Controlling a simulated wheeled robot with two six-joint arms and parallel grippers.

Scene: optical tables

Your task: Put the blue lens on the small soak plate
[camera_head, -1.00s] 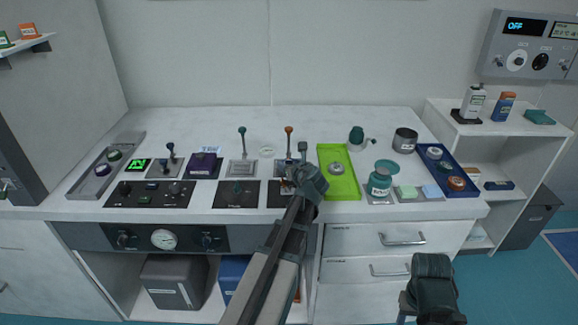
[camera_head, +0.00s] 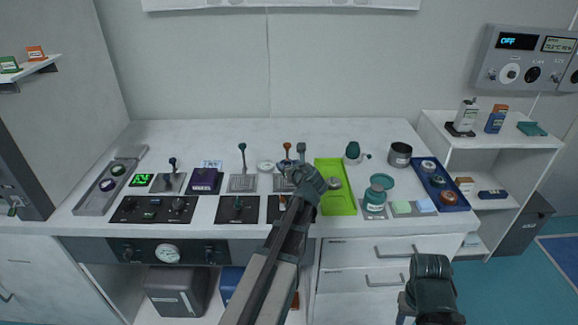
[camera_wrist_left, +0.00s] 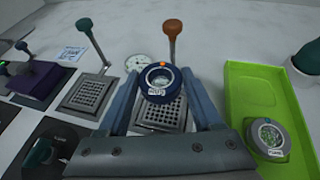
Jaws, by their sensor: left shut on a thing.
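My left gripper (camera_head: 300,160) is over the back middle of the bench, just right of the orange-knobbed lever. The lens is held in front of a perforated metal plate (camera_wrist_left: 174,117) with an orange-knobbed lever (camera_wrist_left: 173,28). A second perforated plate (camera_wrist_left: 90,95) with a teal-knobbed lever (camera_wrist_left: 84,25) is to its left. I cannot tell the height above the plate. My right gripper's fingers are not seen.
A green tray (camera_head: 342,205) with a grey ring (camera_head: 334,183) lies right of the plates. A teal jar (camera_head: 374,202) and a blue tray (camera_head: 457,204) with several rings are farther right. A purple block (camera_head: 205,181) and a grey tray (camera_head: 88,205) are left.

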